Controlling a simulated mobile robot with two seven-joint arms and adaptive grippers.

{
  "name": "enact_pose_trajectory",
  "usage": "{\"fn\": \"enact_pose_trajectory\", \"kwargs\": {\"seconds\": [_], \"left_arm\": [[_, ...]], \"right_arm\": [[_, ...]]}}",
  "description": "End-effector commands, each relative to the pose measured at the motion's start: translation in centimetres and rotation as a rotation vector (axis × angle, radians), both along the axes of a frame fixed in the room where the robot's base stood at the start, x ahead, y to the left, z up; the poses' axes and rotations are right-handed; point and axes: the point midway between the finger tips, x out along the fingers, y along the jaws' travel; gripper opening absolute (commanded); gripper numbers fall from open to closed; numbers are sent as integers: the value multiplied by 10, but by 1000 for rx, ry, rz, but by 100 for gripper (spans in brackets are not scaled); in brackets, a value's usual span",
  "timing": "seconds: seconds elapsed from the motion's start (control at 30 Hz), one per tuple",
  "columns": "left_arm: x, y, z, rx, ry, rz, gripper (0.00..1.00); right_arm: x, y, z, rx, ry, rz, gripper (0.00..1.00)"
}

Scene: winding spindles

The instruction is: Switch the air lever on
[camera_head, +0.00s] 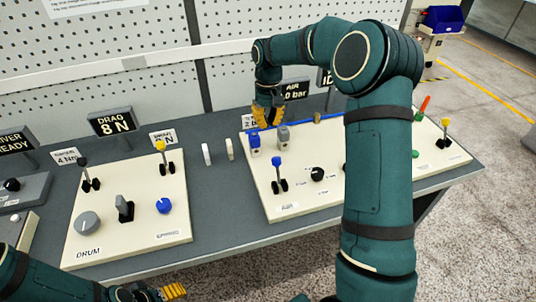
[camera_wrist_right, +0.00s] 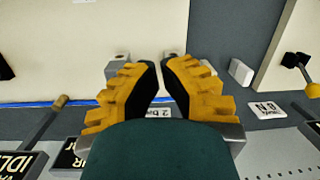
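The sign reading AIR (camera_head: 295,89) stands behind the right-hand cream panel (camera_head: 300,204). A blue-knobbed lever (camera_head: 277,164) stands upright near the panel's left front; its label is too small to read. At the back left corner are a small blue-topped block (camera_head: 254,141) and a grey-topped block (camera_head: 284,138). My right gripper (camera_head: 268,118) points down just behind and above these blocks. In the right wrist view its fingers (camera_wrist_right: 160,66) are a narrow gap apart, with nothing held. My left gripper (camera_head: 174,291) is at the bottom edge, in front of the table; its fingers are partly cut off.
The left cream panel (camera_head: 120,243) carries levers and knobs. Two small white upright pieces (camera_head: 218,152) stand between the panels. A black knob (camera_head: 317,174) is right of the blue-knobbed lever. My right arm hides the panel's middle. A blue tube or strip runs along the back.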

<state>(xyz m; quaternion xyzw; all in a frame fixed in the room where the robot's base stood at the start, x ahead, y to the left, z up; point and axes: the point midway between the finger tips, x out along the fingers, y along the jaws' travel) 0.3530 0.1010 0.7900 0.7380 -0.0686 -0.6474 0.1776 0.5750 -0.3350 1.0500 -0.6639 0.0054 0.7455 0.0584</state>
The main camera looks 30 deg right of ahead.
Motion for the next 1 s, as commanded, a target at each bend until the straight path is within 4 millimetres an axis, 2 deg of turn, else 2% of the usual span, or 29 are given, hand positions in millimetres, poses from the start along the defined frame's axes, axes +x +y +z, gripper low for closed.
{"fn": "enact_pose_trajectory", "kwargs": {"seconds": [0.3, 0.47, 0.93, 0.97, 1.0], "left_arm": [[0, 0, 1, 0, 0, 0, 72], [0, 0, -1, 0, 1, -1, 72], [-5, -1, -17, -3, 11, -9, 72], [-5, -1, -17, -3, 12, -10, 72], [-6, -1, -18, -3, 12, -10, 72]], "right_arm": [[0, 0, 0, 0, 0, 0, 0], [-1, 1, -10, 0, 3, 0, 0], [-12, 8, -97, 0, 4, 0, 0], [-12, 8, -102, 1, 4, 1, 0], [-17, 8, -98, 0, 0, 0, 0]]}}
